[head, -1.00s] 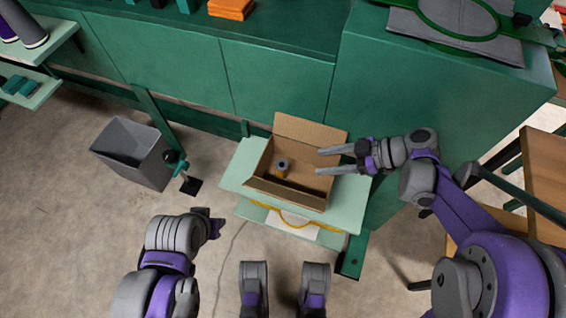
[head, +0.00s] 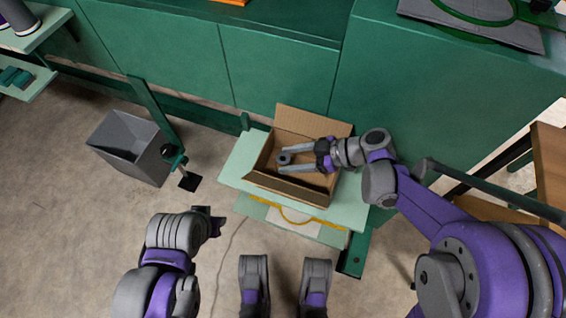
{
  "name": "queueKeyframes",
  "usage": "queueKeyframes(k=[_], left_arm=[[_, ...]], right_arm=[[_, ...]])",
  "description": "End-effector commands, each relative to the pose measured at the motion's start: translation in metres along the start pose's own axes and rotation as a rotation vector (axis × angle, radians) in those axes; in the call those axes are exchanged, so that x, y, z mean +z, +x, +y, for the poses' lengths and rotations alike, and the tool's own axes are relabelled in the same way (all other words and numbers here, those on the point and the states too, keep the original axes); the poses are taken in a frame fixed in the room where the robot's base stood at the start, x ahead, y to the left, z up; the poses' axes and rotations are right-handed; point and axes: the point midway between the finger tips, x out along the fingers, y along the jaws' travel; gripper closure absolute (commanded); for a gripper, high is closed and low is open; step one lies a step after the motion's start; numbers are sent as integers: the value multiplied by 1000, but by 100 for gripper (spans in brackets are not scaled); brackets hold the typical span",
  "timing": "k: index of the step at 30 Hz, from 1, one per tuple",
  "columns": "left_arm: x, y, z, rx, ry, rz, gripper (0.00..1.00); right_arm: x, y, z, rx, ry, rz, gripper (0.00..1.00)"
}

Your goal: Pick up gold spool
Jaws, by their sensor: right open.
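The gold spool (head: 284,158) stands in the open cardboard box (head: 290,187), toward its left side. Only its grey ring-like top with a dark centre shows clearly; the gold body is mostly hidden. My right gripper (head: 283,159) is open inside the box outline, reaching in from the right. Its two grey fingers lie on either side of the spool in the picture, one on the far side and one on the near side. I cannot tell whether they touch it. My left gripper (head: 215,220) is low at the left of the box, seen from behind; its jaws are unclear.
The box sits on a pale green stand (head: 240,165) with a lower shelf holding a yellow curved item (head: 295,217). A grey bin (head: 130,147) stands on the floor at left. Green cabinets (head: 280,70) close off the back. The floor at left front is clear.

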Motion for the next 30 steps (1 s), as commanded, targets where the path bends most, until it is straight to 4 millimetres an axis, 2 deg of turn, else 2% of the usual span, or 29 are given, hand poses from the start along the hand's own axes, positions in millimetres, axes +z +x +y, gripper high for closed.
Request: queueKeyframes(k=[5,12,15,24,26,30], left_arm=[[0,0,0,0,0,0,65],[0,0,0,0,0,0,65],[0,0,0,0,0,0,65],[0,-2,0,0,0,0,65],[-1,-5,0,0,0,1,65],[-4,-17,0,0,0,5,65]], right_arm=[[0,0,0,1,0,0,43],[0,0,0,1,0,0,86],[0,-1,0,1,0,0,100],[-3,-2,0,1,0,0,100],[-9,-5,0,1,0,0,100],[-32,-18,0,1,-1,0,100]])
